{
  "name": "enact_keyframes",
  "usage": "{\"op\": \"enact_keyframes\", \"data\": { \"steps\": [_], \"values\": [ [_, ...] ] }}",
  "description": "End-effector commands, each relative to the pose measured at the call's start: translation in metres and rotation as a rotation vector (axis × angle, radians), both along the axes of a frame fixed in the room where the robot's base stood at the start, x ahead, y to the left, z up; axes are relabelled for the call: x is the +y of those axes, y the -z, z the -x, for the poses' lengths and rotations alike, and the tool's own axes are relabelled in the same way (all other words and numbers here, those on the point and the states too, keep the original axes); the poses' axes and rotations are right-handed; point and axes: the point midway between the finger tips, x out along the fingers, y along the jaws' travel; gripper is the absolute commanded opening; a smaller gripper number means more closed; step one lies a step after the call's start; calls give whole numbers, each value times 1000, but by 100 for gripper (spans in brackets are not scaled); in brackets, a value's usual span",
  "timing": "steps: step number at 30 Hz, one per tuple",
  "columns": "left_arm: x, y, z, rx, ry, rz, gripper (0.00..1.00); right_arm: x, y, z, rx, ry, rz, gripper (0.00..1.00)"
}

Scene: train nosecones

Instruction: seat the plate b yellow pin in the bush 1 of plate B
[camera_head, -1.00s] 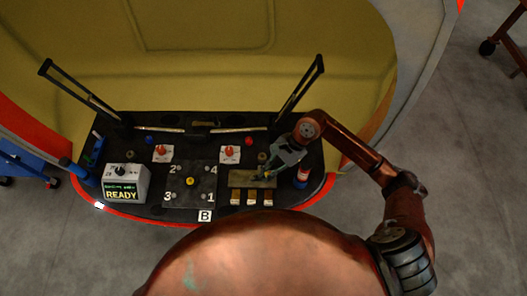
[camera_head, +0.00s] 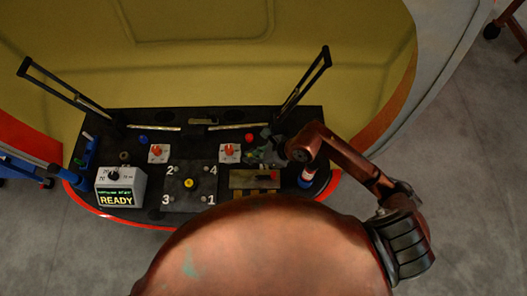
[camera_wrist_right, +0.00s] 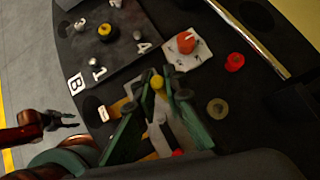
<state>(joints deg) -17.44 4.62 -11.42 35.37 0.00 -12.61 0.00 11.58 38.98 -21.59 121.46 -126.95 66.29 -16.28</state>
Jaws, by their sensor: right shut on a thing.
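Plate B (camera_head: 178,202) is a dark square plate on the black console, with numbers 1 to 4 around a yellow knob (camera_head: 189,183). Bush 1 (camera_head: 204,199) is a small grey fitting beside the number 1; it also shows in the right wrist view (camera_wrist_right: 93,62). My right gripper (camera_head: 262,154) is above the console, right of plate B and apart from it. In the right wrist view its green fingers are shut on the yellow pin (camera_wrist_right: 157,82), whose round top shows between the tips. My left gripper (camera_wrist_right: 68,119) shows small at the left of that view, open and empty.
A brass-coloured tray (camera_head: 239,181) lies right of plate B. Two white blocks with red knobs (camera_head: 157,153) (camera_head: 229,152) stand behind. The READY box (camera_head: 120,187) is left of the plate. A black post (camera_head: 304,77) rises at the back right.

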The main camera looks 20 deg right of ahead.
Motion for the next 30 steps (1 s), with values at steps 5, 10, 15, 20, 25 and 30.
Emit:
{"op": "enact_keyframes", "data": {
  "steps": [5,10,15,20,25,30],
  "values": [
    [0,8,3,5,0,-1,34,-35,22,-26,3,4,0,0],
    [0,16,3,7,1,0,34,-52,53,-40,4,0,-2,0],
    [0,19,1,4,1,0,34,-61,66,-48,1,-3,-2,0],
    [0,22,0,3,2,1,34,-68,78,-53,2,-3,-2,0],
    [-1,27,1,5,2,1,34,-68,105,-52,7,-4,0,0],
    [-1,28,2,7,2,1,34,-69,114,-50,12,-8,7,0]
  ]
}}
